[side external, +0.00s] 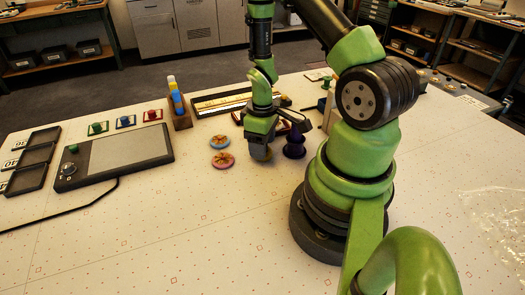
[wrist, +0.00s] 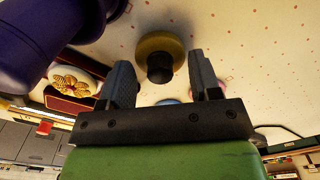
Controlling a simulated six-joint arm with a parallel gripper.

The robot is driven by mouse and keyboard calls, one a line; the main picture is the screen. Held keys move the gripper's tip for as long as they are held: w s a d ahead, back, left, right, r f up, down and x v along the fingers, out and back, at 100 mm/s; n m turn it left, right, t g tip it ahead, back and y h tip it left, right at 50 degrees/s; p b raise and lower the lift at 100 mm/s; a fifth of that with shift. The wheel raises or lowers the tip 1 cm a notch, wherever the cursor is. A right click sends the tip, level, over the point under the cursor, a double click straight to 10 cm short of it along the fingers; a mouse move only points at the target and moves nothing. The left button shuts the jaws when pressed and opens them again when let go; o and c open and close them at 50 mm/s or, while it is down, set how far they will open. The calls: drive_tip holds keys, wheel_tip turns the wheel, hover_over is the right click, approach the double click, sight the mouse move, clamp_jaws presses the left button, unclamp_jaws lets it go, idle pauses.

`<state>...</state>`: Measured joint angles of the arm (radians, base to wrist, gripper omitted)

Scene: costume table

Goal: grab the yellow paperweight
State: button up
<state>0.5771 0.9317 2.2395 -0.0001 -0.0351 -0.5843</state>
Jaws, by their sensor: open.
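The yellow paperweight (wrist: 176,44) is a round, dull yellow disc with a black knob on top. In the wrist view it sits on the pale tabletop beyond and between my fingertips. My gripper (wrist: 161,70) is open, with one dark finger on each side of the line to the knob, and nothing is held. In the side external view my gripper (side external: 260,152) points down low over the table and mostly hides the paperweight. I cannot tell whether the fingers touch it.
A dark purple pawn-like piece (side external: 294,142) stands close to the right of my gripper. A pink disc (side external: 222,160) and a blue-rimmed disc (side external: 219,141) lie to the left. A grey tablet (side external: 125,152) lies farther left. The front table area is clear.

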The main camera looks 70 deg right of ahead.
clamp_jaws()
drive_tip(key=shift+r, duration=0.1)
